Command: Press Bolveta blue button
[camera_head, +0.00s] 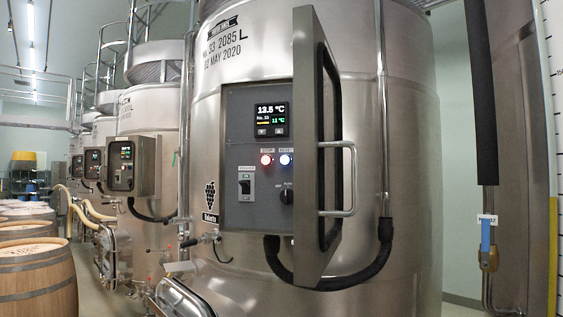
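The near steel vat (410,150) carries a grey control panel (236,120) and a grape-cluster label (210,197) whose small text is hard to read. The blue-lit button (285,160) sits on the panel, just right of a red-lit button (266,160). Above them is a display (270,119) reading 13.5 °C. The panel's door (318,150) stands swung open toward me at the right, with a metal handle (350,180). The blue button is not covered by the door. Neither of my grippers shows in this view.
Below the buttons are a breaker switch (246,186) and a black rotary knob (286,193). A black hose (330,285) loops under the door. Wooden barrels (38,280) stand at the left, and more vats (150,110) line up behind. A valve (488,258) hangs at the right.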

